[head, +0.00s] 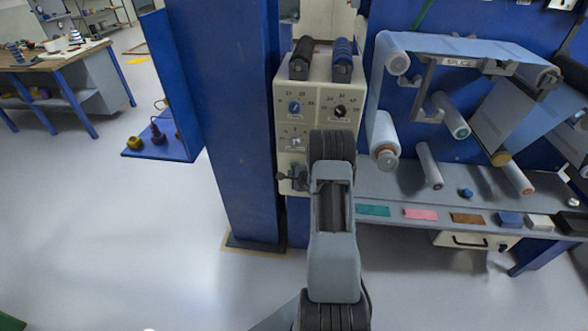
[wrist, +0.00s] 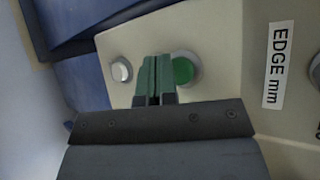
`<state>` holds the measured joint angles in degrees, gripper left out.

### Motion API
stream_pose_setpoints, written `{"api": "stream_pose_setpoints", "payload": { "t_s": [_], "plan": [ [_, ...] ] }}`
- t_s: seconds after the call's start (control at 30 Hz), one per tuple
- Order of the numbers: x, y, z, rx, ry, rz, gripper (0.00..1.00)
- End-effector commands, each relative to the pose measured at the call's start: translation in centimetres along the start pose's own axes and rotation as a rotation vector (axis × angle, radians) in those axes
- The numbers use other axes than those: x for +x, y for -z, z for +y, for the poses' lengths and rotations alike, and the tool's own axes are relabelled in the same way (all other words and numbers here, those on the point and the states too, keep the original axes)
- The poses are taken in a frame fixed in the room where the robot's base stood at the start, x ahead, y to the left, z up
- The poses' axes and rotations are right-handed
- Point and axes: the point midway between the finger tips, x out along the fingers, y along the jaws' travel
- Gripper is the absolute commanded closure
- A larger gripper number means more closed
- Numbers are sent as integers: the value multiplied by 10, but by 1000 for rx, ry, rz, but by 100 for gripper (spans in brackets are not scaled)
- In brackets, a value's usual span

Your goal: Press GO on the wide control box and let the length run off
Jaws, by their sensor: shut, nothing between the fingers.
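In the wrist view the box face (wrist: 222,45) carries a green round button (wrist: 184,70) and a pale round button (wrist: 121,70). No GO lettering is readable. My gripper (wrist: 154,60) is shut and empty, its green-tipped fingers between the two buttons, overlapping the green one's left edge in the picture. I cannot tell whether they touch the box. A film web (head: 445,47) runs over rollers at the right.
A blue post (head: 238,130) rises just left of the box. A grey shelf (head: 385,182) with coloured pads lies at right, below several rollers. A small blue shelf (head: 183,150) holds small objects at left. The floor (head: 110,220) at left is clear.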

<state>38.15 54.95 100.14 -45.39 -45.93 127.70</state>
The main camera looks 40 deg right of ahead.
Motion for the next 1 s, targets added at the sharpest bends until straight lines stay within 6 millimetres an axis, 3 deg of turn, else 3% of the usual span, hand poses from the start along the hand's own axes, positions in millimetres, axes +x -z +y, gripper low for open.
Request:
{"api": "stream_pose_setpoints", "payload": {
  "t_s": [1.0],
  "plan": [
    [8, 6, -6, 0, 0, 0, 100]
  ]
}}
